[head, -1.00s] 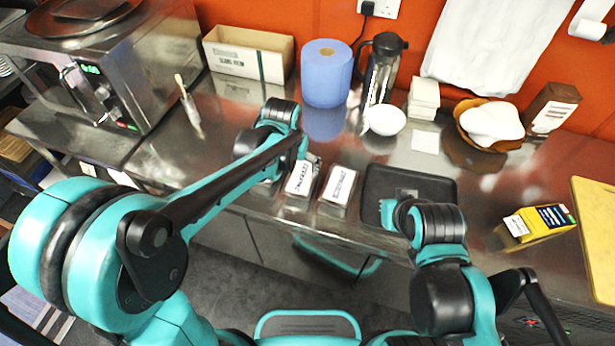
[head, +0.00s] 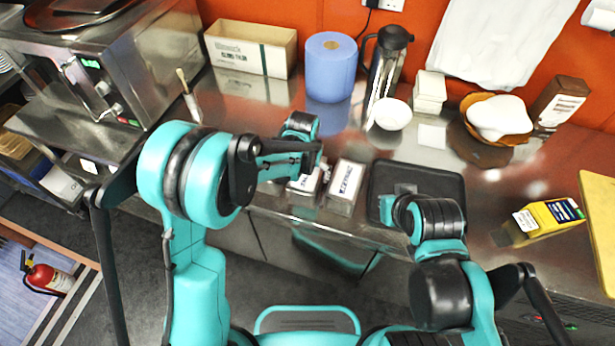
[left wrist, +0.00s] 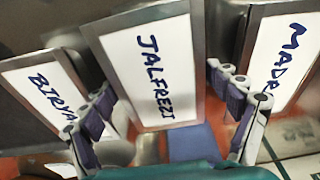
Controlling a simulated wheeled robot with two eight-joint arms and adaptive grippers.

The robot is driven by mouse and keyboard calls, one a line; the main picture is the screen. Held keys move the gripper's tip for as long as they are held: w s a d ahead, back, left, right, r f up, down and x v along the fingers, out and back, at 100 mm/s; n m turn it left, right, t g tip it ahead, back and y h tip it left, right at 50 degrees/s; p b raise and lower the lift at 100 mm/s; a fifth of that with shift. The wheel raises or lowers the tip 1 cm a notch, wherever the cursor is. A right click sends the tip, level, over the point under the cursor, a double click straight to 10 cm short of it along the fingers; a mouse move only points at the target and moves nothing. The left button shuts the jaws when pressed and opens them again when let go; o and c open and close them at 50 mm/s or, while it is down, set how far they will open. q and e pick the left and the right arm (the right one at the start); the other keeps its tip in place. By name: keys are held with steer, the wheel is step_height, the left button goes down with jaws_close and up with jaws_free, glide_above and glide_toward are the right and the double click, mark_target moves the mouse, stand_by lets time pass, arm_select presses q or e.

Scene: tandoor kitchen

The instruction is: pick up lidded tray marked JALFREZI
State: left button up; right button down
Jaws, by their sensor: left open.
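The lidded tray marked JALFREZI (left wrist: 152,70) is in the middle of the left wrist view, with a white label on a grey lid. My left gripper (left wrist: 160,82) is open, one finger at each side of this tray; I cannot tell if they touch it. In the head view, the middle tray (head: 304,184) appears to be JALFREZI, on the counter and partly hidden by my left arm.
The tray marked BIRYA… (left wrist: 42,88) and the tray marked MADR… (left wrist: 281,45) flank it closely. The former appears to be the right-hand tray (head: 346,184) in the head view. A black tray (head: 455,185), a blue roll (head: 330,68) and a flask (head: 387,68) stand nearby.

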arm_select(q)
steer(key=shift+s+r, duration=0.1)
steer(key=c, duration=1.3)
steer(key=shift+r, duration=0.1)
